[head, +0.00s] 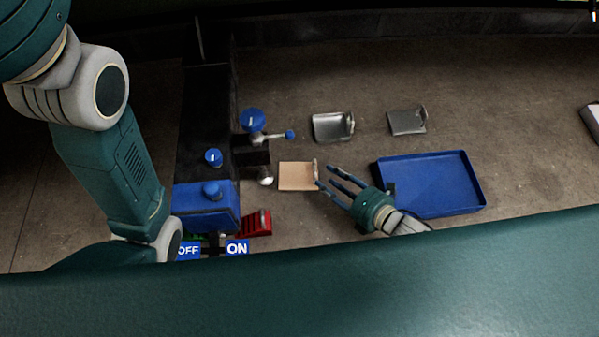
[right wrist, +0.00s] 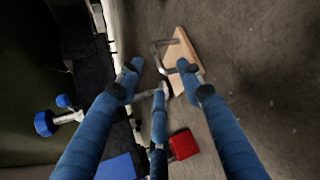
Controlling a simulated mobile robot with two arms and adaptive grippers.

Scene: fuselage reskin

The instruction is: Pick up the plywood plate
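The plywood plate (head: 297,176) is a small tan square lying on the workbench in the head view, with a metal handle at its right edge. In the right wrist view the plywood plate (right wrist: 183,55) is seen tilted, with its handle (right wrist: 160,56) on its left side. My right gripper (head: 325,177) is open and empty, its fingertips just right of the handle. In the right wrist view my right gripper (right wrist: 158,72) has its blue fingers spread, with the handle ahead between the tips. Contact cannot be made out. My left gripper is not in view.
A blue tray (head: 428,184) lies right of my right gripper. Two metal plates with handles (head: 328,127) (head: 407,121) lie behind. A blue-knobbed device (head: 253,122) stands close left of the plywood. A red block (head: 256,223) and ON/OFF labels (head: 237,248) are in front left.

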